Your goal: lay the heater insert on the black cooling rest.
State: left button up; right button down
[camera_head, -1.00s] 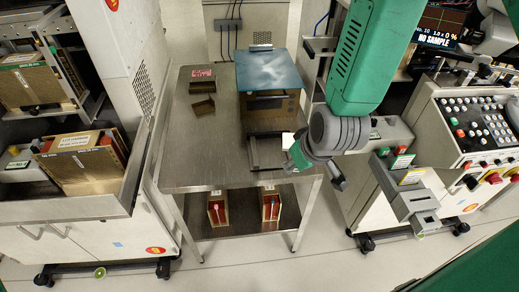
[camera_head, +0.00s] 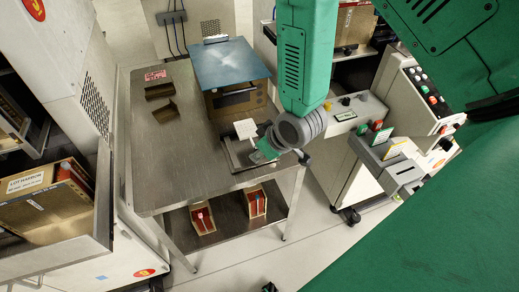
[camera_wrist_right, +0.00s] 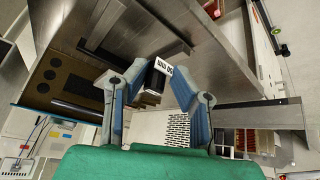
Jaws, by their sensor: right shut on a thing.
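My right gripper (camera_head: 257,141) reaches down from the top in the head view, over the table's right side. In the right wrist view my right gripper (camera_wrist_right: 158,78) is shut, with a small white-and-black block between its fingertips. In the head view the heater insert (camera_head: 245,129) looks like a white square beside the gripper. The black cooling rest (camera_head: 236,157) appears as a dark frame beneath and left of it; contact cannot be told. My left gripper is out of view.
A blue-topped oven (camera_head: 232,62) stands behind the rest on the steel table (camera_head: 165,180). The table's front left is clear. A control console (camera_head: 395,160) stands to the right.

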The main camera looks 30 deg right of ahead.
aim_at(255, 170)
notch_tip(255, 170, down, 2)
jog(key=shift+a+b, duration=0.1)
jog(key=shift+b, duration=0.5)
jog(key=shift+f+b, duration=1)
jog(key=shift+f, duration=1.1)
jog(key=shift+f+b, duration=0.3)
jog(key=shift+b, duration=0.1)
jog(key=c, duration=1.3)
grip_release()
jog(key=shift+o, duration=0.2)
